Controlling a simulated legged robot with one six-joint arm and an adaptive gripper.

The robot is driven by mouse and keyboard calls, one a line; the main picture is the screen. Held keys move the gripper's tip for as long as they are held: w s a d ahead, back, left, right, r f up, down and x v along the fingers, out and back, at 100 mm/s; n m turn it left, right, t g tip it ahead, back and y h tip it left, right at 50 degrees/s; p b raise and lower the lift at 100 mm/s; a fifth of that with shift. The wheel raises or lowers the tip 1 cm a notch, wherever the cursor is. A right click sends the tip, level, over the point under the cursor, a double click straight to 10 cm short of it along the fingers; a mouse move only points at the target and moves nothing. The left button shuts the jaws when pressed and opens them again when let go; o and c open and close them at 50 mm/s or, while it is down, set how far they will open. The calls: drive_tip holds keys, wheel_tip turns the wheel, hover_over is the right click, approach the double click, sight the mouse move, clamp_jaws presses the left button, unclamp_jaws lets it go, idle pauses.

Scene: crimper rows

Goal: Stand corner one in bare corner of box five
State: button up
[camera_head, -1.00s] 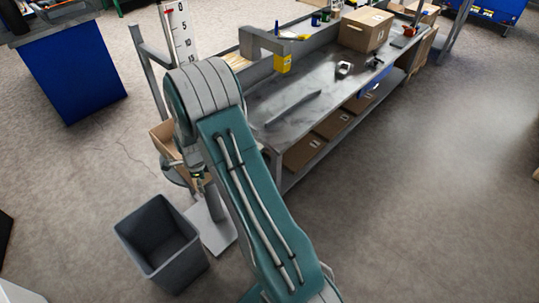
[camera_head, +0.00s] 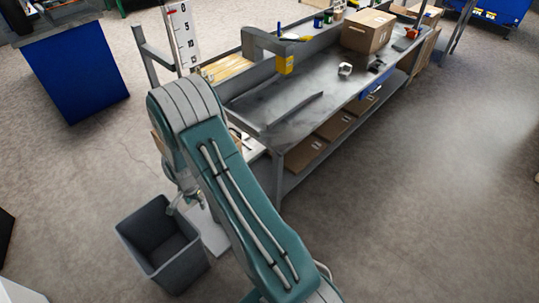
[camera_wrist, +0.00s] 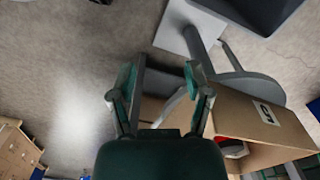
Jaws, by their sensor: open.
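My gripper (camera_wrist: 160,92) is open in the wrist view, its two fingers apart. In the head view it is mostly behind my arm, near the rim of the grey bin. An open cardboard box (camera_wrist: 252,112) with a white label is right of the fingers in the wrist view. The label's number is too small to read surely. Red and white contents show inside it; its corners are largely hidden. A long grey angled strip (camera_head: 293,112) lies on the bench; I cannot tell whether it is corner one. A dark bar shows between the fingers, unclear.
A grey bin (camera_head: 160,242) stands on the floor at lower left. The metal bench (camera_head: 255,108) bears a closed carton (camera_head: 367,31) and small tools. A scale post (camera_head: 183,37) rises behind it. A blue cabinet (camera_head: 75,72) stands left. The floor at right is clear.

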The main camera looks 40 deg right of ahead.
drive_tip(key=s+a+f+n, duration=0.2)
drive_tip(key=a+f+n, duration=0.3)
drive_tip(key=n, duration=0.7)
drive_tip(key=shift+n, duration=0.3)
drive_tip(key=shift+f, duration=0.15)
